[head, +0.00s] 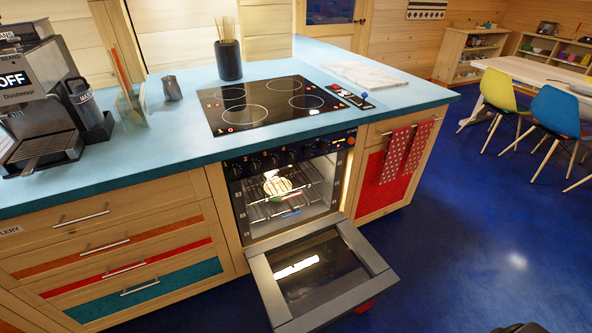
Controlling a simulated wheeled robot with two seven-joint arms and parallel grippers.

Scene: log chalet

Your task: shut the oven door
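The oven (240,205) is built into the wooden counter below the cooktop. Its door (260,282) is hinged at the bottom and hangs wide open, lowered out over the floor. The door has a grey frame and a dark glass pane (325,275) with a bright reflection. The oven is lit inside. A wire rack (290,207) in it bears a round, pale, striped item (277,186). A small red thing (366,305) shows at the door's outer right corner; I cannot tell what it is. Neither of my grippers is recognisable in the head view.
Wooden drawers (110,245) stand left of the oven. A cabinet with a red panel and spotted towels (397,153) is on its right. The blue counter holds a coffee machine (40,95) and utensil pot (229,60). Blue floor (450,240) is clear right of the door.

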